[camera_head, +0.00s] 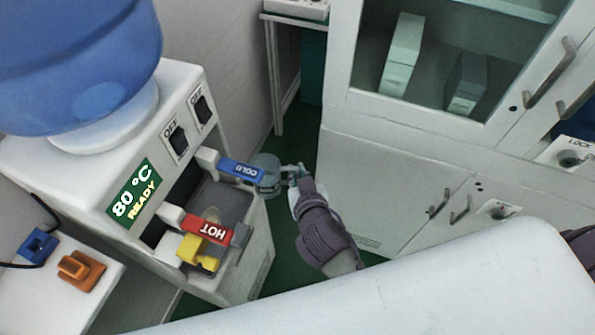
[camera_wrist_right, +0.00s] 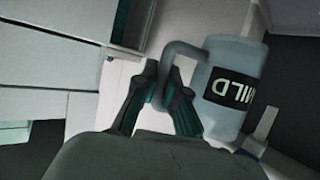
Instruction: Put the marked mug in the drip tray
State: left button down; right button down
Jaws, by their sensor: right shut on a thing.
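The mug (camera_head: 267,176) is blue-grey and shows at the front of the water dispenser, right beside the end of the blue COLD tap lever (camera_head: 240,170). In the right wrist view the mug (camera_wrist_right: 228,75) has a black band with white letters reading "ILD". My right gripper (camera_head: 291,174) is shut on its handle; the fingers (camera_wrist_right: 165,95) close around the lower end of the handle. The drip tray (camera_head: 224,204) is the grey surface in the dispenser's recess, left of and below the mug, partly hidden by the levers. My left gripper is not in view.
The red HOT lever (camera_head: 208,228) with a yellow piece (camera_head: 197,252) overhangs the recess. A blue bottle (camera_head: 75,60) tops the dispenser (camera_head: 100,160). A white cabinet (camera_head: 390,185) stands at right. An orange block (camera_head: 80,270) lies on a white surface at lower left.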

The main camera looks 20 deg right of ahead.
aim_at(214, 254)
jog(key=k+j+u, duration=0.1)
jog(key=j, duration=0.25)
jog(key=k+j+u, duration=0.1)
jog(key=k+j, duration=0.3)
jog(key=j, duration=0.3)
jog(key=k+j+u, duration=0.15)
jog(key=j, duration=0.2)
jog(key=k+j+u, duration=0.1)
jog(key=j, duration=0.3)
jog(key=k, duration=0.05)
